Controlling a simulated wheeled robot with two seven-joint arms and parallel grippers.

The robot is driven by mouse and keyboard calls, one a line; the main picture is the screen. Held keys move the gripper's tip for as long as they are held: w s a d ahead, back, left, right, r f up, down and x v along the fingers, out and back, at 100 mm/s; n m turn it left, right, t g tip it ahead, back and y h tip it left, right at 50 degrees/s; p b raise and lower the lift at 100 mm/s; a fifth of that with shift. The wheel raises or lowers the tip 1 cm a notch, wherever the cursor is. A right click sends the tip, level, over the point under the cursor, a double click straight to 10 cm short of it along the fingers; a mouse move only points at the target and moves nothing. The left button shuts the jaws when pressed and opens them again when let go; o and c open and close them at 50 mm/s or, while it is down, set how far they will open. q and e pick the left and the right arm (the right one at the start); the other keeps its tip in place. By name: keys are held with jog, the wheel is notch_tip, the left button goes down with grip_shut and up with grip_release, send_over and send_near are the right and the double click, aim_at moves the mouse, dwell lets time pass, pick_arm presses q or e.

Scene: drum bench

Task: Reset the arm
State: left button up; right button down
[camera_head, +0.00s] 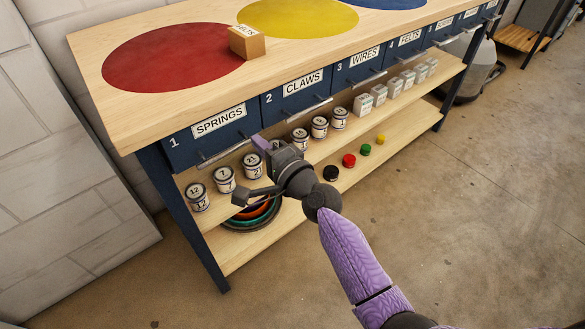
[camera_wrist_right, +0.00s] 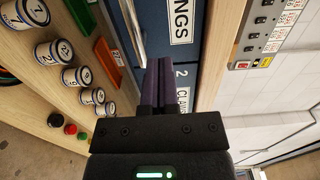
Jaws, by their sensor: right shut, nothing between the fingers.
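My right gripper (camera_head: 262,145) is in front of the bench, by the lower right of the drawer labelled SPRINGS (camera_head: 212,130) and near the drawer labelled CLAWS (camera_head: 296,88). Its purple fingers are together with nothing between them; they also show in the right wrist view (camera_wrist_right: 161,85), pointing at the drawer fronts. The right arm reaches in from the bottom right of the head view. I cannot tell whether the fingertips touch a drawer front. Both of these drawers look closed. My left gripper is not in view.
The bench top (camera_head: 150,113) carries a red disc (camera_head: 165,58), a yellow disc (camera_head: 298,17) and a small box labelled FELTS (camera_head: 247,42). Several labelled cans (camera_head: 225,179) stand on the shelf below the drawers, close to the gripper. Small coloured pots (camera_head: 348,160) stand lower. The floor in front (camera_head: 460,220) is clear.

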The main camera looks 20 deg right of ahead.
jog(key=p+v, duration=0.1)
jog(key=v, duration=0.7)
jog(key=s+d+f+n+g+h+p, duration=0.2)
jog(key=s+f+n+g+p, duration=0.2)
jog(key=s+f, duration=0.5)
jog(key=s+d+f+n+g+h+p, duration=0.25)
jog(key=s+f+g, duration=0.3)
jog(key=f, duration=0.55)
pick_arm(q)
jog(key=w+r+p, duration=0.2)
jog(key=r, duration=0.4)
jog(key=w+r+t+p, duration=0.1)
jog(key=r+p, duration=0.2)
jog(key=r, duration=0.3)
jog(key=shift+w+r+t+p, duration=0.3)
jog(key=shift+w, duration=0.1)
pick_arm(e)
jog(key=s+d+f+n+g, duration=0.1)
jog(key=s+f+n+g, duration=0.1)
jog(key=s, duration=0.8)
jog(key=s+d+f+n+g+h, duration=0.1)
jog(key=s+n, duration=0.4)
jog(key=s, duration=0.6)
jog(key=s+d+f+n+g+h, duration=0.1)
jog(key=s+g, duration=0.4)
jog(key=s, duration=0.6)
jog(key=shift+d+f+n, duration=0.85)
jog(key=shift+d+n, duration=0.15)
jog(key=shift+n, duration=0.15)
